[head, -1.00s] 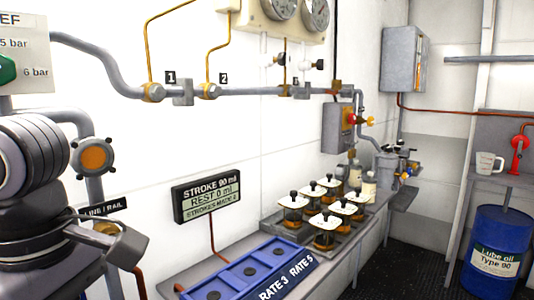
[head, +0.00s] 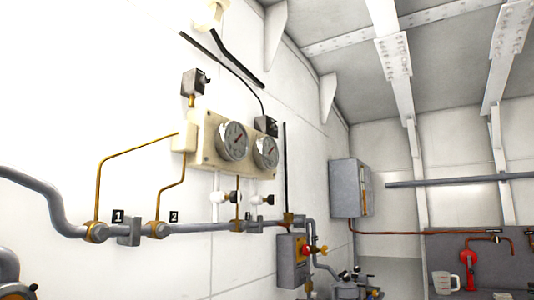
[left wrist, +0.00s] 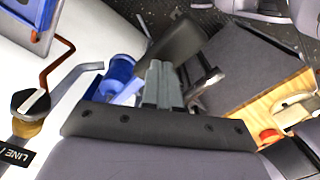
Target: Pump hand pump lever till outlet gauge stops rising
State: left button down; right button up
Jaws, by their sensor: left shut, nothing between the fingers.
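Two round gauges (head: 233,141) (head: 265,151) with white dials are mounted on a cream panel on the wall in the head view. Each has a reddish needle; their readings are too small to tell. I cannot tell which is the outlet gauge. A red hand pump (head: 468,266) stands at the far right. I cannot pick out its lever for certain. My left gripper (left wrist: 160,82) is shut and empty in the left wrist view, with its grey fingers together. A dark block (left wrist: 178,38) lies just past the fingertips; I cannot tell whether they touch. My right gripper is not in view.
A grey pipe (head: 190,229) with tags 1 and 2 runs along the wall. A grey box (head: 348,188) hangs further back. A white jug (head: 445,281) stands near the red pump. The left wrist view shows a blue cylinder (left wrist: 118,72) and a bent grey handle (left wrist: 75,80).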

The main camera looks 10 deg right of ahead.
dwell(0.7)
pick_arm(q)
notch_tip(320, 180, up, 5)
jog(key=p, duration=0.4)
jog(key=shift+r+p, duration=0.1)
jog(key=shift+p, duration=0.25)
